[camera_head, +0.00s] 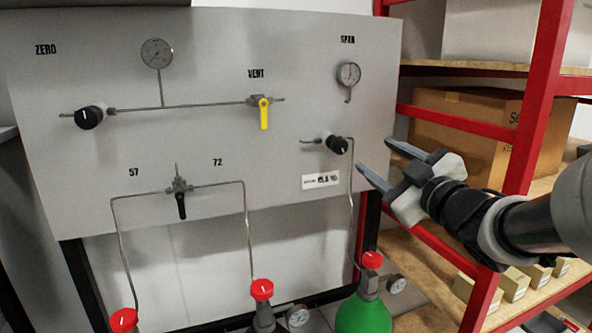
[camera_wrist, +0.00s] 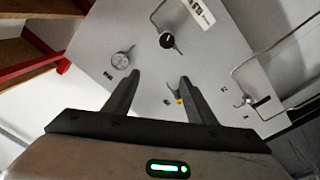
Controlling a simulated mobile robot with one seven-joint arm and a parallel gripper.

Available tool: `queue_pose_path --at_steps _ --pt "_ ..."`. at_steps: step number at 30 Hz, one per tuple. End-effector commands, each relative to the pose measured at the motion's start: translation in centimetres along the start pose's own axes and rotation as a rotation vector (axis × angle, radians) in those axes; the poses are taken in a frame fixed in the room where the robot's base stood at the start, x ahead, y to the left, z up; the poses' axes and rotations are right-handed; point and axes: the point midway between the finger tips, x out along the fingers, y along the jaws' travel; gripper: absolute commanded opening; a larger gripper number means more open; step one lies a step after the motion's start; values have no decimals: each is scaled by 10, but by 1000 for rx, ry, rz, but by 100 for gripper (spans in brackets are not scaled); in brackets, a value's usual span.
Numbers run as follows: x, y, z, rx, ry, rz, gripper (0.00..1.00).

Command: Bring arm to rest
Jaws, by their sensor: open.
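My gripper (camera_head: 375,161) is open and empty at the right of the head view, on the end of my arm. Its fingers point left toward the grey panel (camera_head: 280,150), just right of the black span knob (camera_head: 337,145). In the wrist view my gripper (camera_wrist: 160,80) shows both fingers apart with nothing between them. The panel also fills much of the wrist view (camera_wrist: 225,70). I cannot tell the exact gap between fingertips and panel, but no contact shows.
A red-framed shelf (camera_head: 533,95) with a cardboard box (camera_head: 468,120) stands behind and beside my arm at right. A yellow vent valve (camera_head: 263,113), a zero knob (camera_head: 89,117), gauges and thin tubes project from the panel. A green cylinder (camera_head: 364,315) stands below.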

Motion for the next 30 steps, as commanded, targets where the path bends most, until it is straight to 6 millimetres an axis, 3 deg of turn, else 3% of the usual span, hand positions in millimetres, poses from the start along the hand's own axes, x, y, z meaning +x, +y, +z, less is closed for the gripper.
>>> queue_pose_path --at_steps 1,4,7,11,14,21,25,30 --pt "2 2 -24 13 33 18 51" --pt "-2 25 -38 71 -71 101 51" --pt "-15 36 -30 140 -216 156 51" --pt "-45 36 -21 258 -431 196 51" --pt "-80 18 -16 376 -619 189 51" --pt "-177 -66 -30 636 -1021 31 51" --pt "-211 -99 -43 704 -1140 -57 51" --pt "-227 -115 -47 731 -1193 -100 51"
